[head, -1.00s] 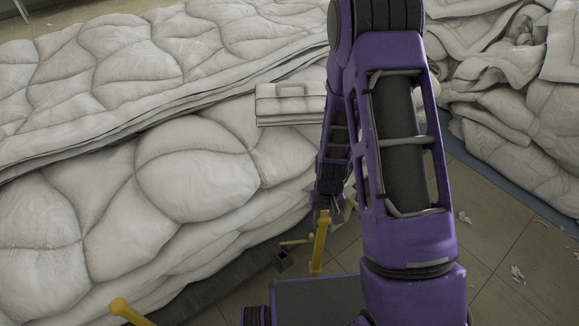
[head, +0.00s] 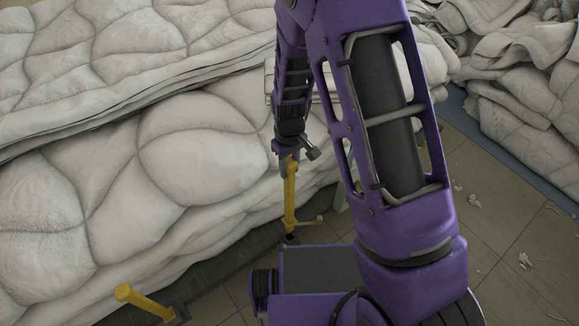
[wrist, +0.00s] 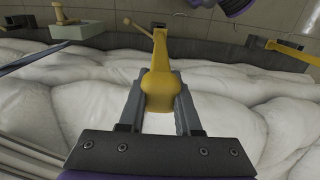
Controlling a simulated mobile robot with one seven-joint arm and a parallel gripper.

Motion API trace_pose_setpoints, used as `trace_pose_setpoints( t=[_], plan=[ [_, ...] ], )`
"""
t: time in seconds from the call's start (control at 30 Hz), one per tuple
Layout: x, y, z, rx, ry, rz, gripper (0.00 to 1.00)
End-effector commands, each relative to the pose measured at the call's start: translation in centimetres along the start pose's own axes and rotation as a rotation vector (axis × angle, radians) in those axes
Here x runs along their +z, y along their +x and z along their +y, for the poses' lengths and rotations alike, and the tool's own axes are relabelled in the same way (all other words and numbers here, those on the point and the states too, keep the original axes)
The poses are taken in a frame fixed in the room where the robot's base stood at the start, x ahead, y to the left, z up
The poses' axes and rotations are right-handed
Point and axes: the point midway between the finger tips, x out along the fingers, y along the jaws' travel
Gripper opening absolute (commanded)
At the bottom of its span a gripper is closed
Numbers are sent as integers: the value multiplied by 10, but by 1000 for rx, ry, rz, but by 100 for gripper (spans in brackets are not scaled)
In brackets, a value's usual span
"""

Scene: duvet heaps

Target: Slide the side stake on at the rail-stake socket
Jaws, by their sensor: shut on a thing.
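The yellow side stake (head: 290,197) stands nearly upright below my gripper (head: 287,153), beside the duvet heap. In the wrist view my gripper (wrist: 160,105) is shut on the thick end of the side stake (wrist: 160,80). The rail-stake socket (head: 290,238) is a small dark box on the dark rail (head: 215,270). The stake's lower end meets the socket's top in the head view; whether it is inside, I cannot tell. A thin yellow peg (head: 309,221) with a knob sticks out to the right there, and it also shows in the wrist view (wrist: 138,26).
Another yellow stake (head: 143,299) leans out from the rail at lower left. The quilted white duvet heap (head: 150,140) fills the left and middle. More folded duvets (head: 525,105) lie at right. Tiled floor (head: 500,235) with scraps is open at lower right.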

Motion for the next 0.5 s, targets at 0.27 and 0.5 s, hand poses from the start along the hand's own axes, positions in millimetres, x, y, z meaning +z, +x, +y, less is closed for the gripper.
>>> trace_pose_setpoints(
  t=[0.27, 0.5],
  plan=[
    [0, 0, 0, 0, 1, 1, 0],
    [0, 8, 0, 0, 1, 1, 0]
  ],
)
